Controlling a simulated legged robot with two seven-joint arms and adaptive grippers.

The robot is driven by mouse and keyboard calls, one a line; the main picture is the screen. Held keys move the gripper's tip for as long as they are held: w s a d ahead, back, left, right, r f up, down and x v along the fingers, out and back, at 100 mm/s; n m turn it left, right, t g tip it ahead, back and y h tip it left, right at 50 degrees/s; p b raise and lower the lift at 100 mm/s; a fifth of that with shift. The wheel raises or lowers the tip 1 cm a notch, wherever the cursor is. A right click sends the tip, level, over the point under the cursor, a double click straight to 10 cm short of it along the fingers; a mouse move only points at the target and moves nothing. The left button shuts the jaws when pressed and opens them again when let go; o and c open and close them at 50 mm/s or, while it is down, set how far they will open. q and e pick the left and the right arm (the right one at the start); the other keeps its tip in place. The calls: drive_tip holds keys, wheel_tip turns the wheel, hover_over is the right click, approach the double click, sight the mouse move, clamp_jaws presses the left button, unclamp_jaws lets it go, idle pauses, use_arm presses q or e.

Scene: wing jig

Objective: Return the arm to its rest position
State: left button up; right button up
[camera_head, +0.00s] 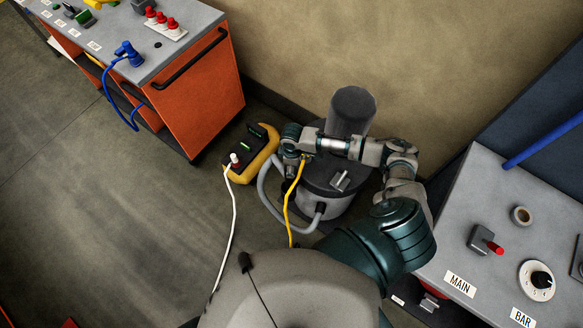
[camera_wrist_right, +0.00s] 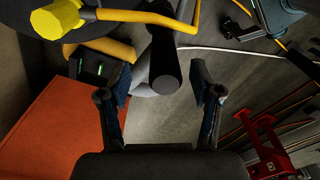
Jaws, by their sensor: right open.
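My right arm (camera_head: 345,147) rises from the lower middle of the head view, bends at an elbow and reaches left over a grey canister machine (camera_head: 305,200). Its gripper end is small and hard to make out there. In the right wrist view my right gripper (camera_wrist_right: 163,85) is open, with its two fingers wide apart. A black round bar (camera_wrist_right: 165,60) shows in the gap between them; neither finger appears to touch it. My left arm and gripper are not in view.
A yellow-black box (camera_head: 252,155) with a white cable sits beside the canister. A yellow cable (camera_head: 290,205) hangs near my wrist. An orange cabinet (camera_head: 200,95) stands left, a grey console (camera_head: 470,205) right.

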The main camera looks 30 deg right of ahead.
wheel_tip(320, 180, up, 10)
drive_tip(key=shift+f, duration=0.2)
drive_tip(key=shift+f, duration=0.1)
idle(0.4)
